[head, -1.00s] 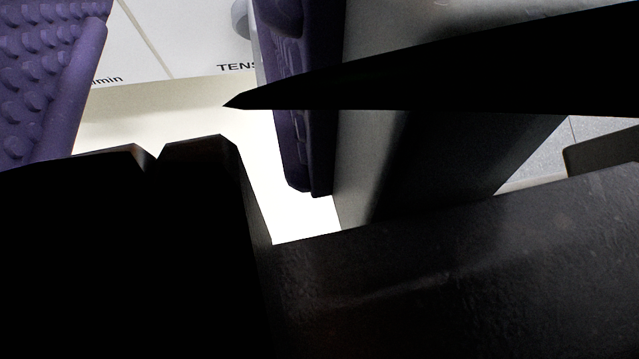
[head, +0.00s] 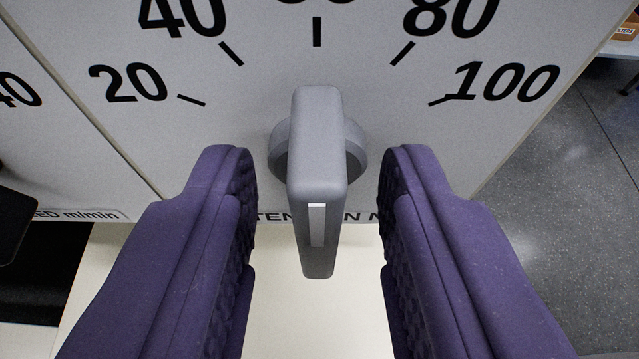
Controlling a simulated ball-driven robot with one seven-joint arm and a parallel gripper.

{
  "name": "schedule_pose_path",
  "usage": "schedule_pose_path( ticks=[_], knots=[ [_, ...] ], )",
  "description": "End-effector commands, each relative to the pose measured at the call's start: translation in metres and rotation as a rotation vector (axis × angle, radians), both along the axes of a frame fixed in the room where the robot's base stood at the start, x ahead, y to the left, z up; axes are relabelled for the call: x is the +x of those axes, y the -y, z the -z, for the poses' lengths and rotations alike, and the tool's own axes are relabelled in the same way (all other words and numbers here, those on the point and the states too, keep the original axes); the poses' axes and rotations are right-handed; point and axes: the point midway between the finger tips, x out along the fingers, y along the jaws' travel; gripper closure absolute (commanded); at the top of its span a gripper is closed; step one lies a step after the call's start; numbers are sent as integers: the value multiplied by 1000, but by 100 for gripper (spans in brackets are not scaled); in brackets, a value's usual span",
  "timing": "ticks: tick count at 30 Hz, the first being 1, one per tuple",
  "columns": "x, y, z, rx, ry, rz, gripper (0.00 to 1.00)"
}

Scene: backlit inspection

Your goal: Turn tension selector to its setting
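The tension selector (head: 318,140) is a grey bar-shaped knob on a round grey base in the middle of the head view. A white mark shows on its lower part, and the bar stands along the vertical of the picture. Its dial panel (head: 200,60) is light grey with ticks and the numbers 20, 40, 80 and 100; the top middle number is cut off. My gripper (head: 318,185) has purple padded fingers, open on either side of the knob. A gap shows between each finger and the knob. The label under the knob is partly hidden by fingers and knob.
Another panel (head: 40,130) with a partly seen speed label in m/min lies to the left. A dark part (head: 14,222) juts in at the left edge. Grey floor (head: 560,190) lies to the right, with a brown box (head: 627,25) at the top right corner.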

Motion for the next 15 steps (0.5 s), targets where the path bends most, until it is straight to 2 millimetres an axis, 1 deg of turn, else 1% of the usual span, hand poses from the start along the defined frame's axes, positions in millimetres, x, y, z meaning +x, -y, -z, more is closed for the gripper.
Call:
schedule_pose_path(
  ticks=[1,2,3,5,6,15],
  knots=[
    [0,0,0,0,0,0,63],
    [0,0,0,0,0,0,67],
    [0,0,0,0,0,0,77],
    [0,0,0,0,0,0,90],
    [0,0,0,0,0,0,100],
    [0,1,0,20,0,1,100]
  ],
)
